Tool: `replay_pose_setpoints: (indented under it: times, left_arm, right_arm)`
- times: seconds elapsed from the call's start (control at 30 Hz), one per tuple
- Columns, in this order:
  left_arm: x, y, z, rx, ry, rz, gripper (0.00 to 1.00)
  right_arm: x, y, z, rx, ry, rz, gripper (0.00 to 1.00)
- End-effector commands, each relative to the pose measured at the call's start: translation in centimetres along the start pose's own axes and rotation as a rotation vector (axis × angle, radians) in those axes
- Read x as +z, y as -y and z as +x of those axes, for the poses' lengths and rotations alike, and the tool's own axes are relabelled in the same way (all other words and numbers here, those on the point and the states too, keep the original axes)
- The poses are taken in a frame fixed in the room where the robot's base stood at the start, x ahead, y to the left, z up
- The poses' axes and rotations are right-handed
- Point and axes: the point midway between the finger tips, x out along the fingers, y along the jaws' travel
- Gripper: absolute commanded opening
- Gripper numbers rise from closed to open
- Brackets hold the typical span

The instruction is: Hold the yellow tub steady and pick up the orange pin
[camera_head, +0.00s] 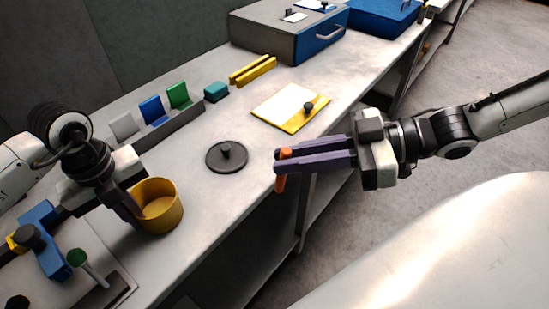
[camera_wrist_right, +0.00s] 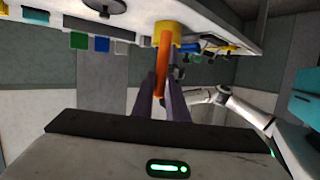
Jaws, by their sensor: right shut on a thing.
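The yellow tub (camera_head: 168,215) stands upright and open on the table at the left in the head view. It also shows behind the pin in the right wrist view (camera_wrist_right: 178,28). My left gripper (camera_head: 130,212) is at the tub's left side, its purple fingers against or very close to the wall; whether they clasp it is unclear. My right gripper (camera_head: 279,160) is shut on the orange pin (camera_head: 281,183), which hangs down from the fingertips beyond the table's front edge. The pin (camera_wrist_right: 163,55) shows clearly in the right wrist view.
A round black lid (camera_head: 226,158) with a knob lies right of the tub. A yellow-edged board (camera_head: 290,106), yellow bars (camera_head: 253,70) and a grey rack (camera_head: 172,128) with coloured plates lie farther back. A blue tool (camera_head: 45,240) is at left.

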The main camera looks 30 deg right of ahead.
Motion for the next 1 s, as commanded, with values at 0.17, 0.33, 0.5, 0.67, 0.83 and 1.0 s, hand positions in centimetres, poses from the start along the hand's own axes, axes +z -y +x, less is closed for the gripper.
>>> replay_pose_setpoints:
  times: [0.17,0.33,0.5,0.67,0.83,1.0]
  left_arm:
    - [0.0,0.0,0.0,0.0,0.0,0.0,0.0]
    - [0.0,0.0,0.0,0.0,0.0,0.0,0.0]
    - [0.0,0.0,0.0,0.0,0.0,0.0,0.0]
    - [0.0,0.0,0.0,0.0,0.0,0.0,0.0]
    - [0.0,0.0,0.0,0.0,0.0,0.0,0.25]
    - [0.0,0.0,0.0,0.0,0.0,0.0,0.25]
  right_arm:
    - [-0.1,0.0,-1.2,0.002,0.068,-0.002,0.0]
    - [-0.1,0.0,-1.7,0.004,0.096,0.001,0.0]
    - [-0.1,0.0,-1.8,0.004,0.102,0.002,0.0]
    - [-0.1,0.0,-1.8,0.004,0.101,0.001,0.0]
    - [-0.1,0.0,-1.8,0.004,0.101,0.001,0.0]
    - [-0.1,0.0,-1.8,0.004,0.101,0.001,0.0]
